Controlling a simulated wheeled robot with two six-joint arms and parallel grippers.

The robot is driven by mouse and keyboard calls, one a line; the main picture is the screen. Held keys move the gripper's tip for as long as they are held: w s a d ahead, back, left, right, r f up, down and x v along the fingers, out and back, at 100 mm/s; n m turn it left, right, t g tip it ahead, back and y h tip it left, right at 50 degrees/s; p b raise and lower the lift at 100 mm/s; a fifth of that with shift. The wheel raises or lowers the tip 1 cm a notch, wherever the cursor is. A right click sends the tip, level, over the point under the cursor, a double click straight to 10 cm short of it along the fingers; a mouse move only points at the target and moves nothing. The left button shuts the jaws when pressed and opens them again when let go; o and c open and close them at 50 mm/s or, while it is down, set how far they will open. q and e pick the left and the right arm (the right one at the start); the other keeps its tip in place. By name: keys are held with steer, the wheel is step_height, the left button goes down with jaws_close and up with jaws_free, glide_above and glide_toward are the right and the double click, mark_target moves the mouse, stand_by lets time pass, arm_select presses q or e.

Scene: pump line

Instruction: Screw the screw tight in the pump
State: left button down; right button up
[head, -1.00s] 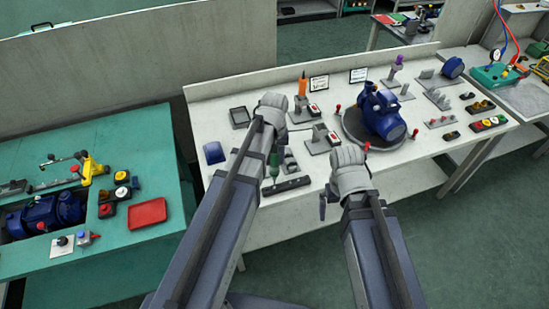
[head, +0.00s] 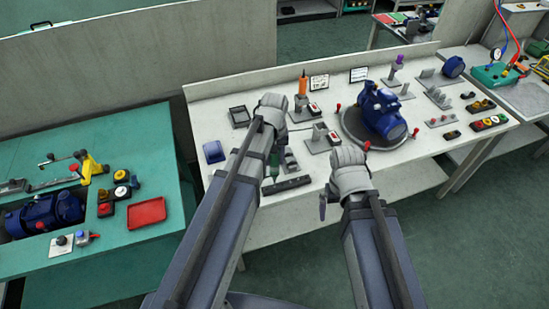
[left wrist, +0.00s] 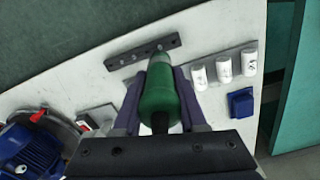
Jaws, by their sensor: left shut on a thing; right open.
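The blue pump (head: 380,112) stands on a round grey turntable (head: 352,137) on the white bench. I cannot make out the screw in it at this size. My left gripper (left wrist: 158,95) is shut on a green-handled tool (left wrist: 158,92), left of the pump. The tool's green part also shows beside my left arm in the head view (head: 273,168); its far end is hidden. My right gripper (head: 323,203) is open and empty at the bench's front edge, below and left of the pump. The pump also shows in the left wrist view (left wrist: 28,150).
A dark strip with holes (head: 288,185) lies near the left gripper. An orange-handled tool (head: 302,84) and a purple-handled tool (head: 397,65) stand in holders at the back. Coloured buttons (head: 489,122) lie at the right. A green bench (head: 150,255) with a red tray (head: 147,212) is at the left.

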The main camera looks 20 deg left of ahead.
arm_select(q)
steer(key=shift+r, duration=0.1)
stand_by(0.4)
steer(key=shift+r+p, duration=2.4)
steer(key=shift+p, duration=0.15)
steer(key=shift+f, duration=0.1)
